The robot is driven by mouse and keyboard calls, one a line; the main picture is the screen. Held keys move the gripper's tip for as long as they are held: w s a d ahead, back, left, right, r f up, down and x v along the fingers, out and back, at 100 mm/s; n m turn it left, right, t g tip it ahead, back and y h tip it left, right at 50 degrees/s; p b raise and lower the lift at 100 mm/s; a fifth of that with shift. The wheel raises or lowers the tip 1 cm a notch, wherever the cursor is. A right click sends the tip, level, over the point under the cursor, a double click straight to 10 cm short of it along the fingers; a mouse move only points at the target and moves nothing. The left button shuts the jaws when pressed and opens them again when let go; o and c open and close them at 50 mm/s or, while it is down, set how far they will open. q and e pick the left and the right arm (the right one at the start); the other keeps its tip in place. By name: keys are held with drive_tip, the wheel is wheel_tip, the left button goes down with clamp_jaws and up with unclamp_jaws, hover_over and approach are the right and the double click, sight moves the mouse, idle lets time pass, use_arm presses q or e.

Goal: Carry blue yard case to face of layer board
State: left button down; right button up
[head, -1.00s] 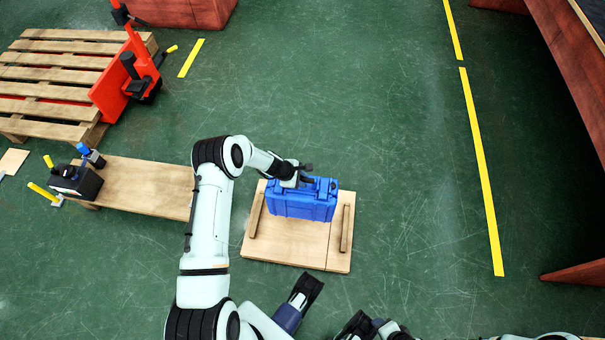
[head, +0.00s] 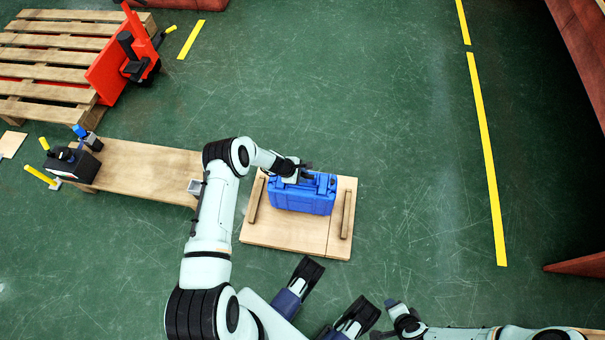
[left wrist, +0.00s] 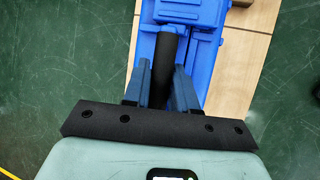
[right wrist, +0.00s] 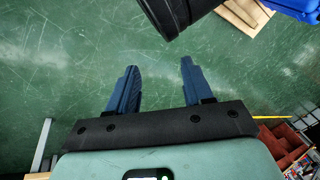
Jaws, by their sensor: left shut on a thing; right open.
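The blue case (head: 302,195) is upright over the layer board (head: 285,237), a square wooden panel on the floor with a strip near each side. The case shows between the two strips; I cannot tell whether it rests on the board or hangs just above. My left gripper (head: 305,173) is shut on its dark handle (left wrist: 167,50) from above. In the left wrist view the blue case (left wrist: 180,15) lies beyond the fingers, over the board (left wrist: 248,60). My right gripper (right wrist: 156,75) is open and empty, away from the case, whose corner shows at the upper right of the right wrist view.
A low wooden bench (head: 140,168) stands left of the board, with a black device (head: 70,164) at its far end. A slatted pallet (head: 50,60) and red pallet truck (head: 118,66) are at upper left. Yellow floor lines (head: 485,155) run at right. Green floor around the board is mostly clear.

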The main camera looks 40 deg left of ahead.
use_arm(q)
drive_tip(key=shift+w, duration=0.1)
drive_tip(key=c, duration=1.3)
unclamp_jaws()
drive_tip(key=shift+f, duration=0.1)
drive_tip(key=o, duration=0.4)
use_arm(e)
drive_tip(key=shift+s+f, duration=0.1)
use_arm(q)
drive_tip(key=p+v, duration=0.4)
drive_tip(key=v, duration=0.8)
use_arm(e)
drive_tip(key=s+a+r+g+y, duration=0.1)
drive_tip(key=s+a+r+g, duration=0.1)
drive_tip(key=s, duration=0.4)
drive_tip(key=shift+s+a+r+n, duration=0.25)
drive_tip(key=shift+a+r, duration=0.35)
drive_tip(key=shift+r, duration=0.8)
drive_tip(key=shift+w, duration=0.15)
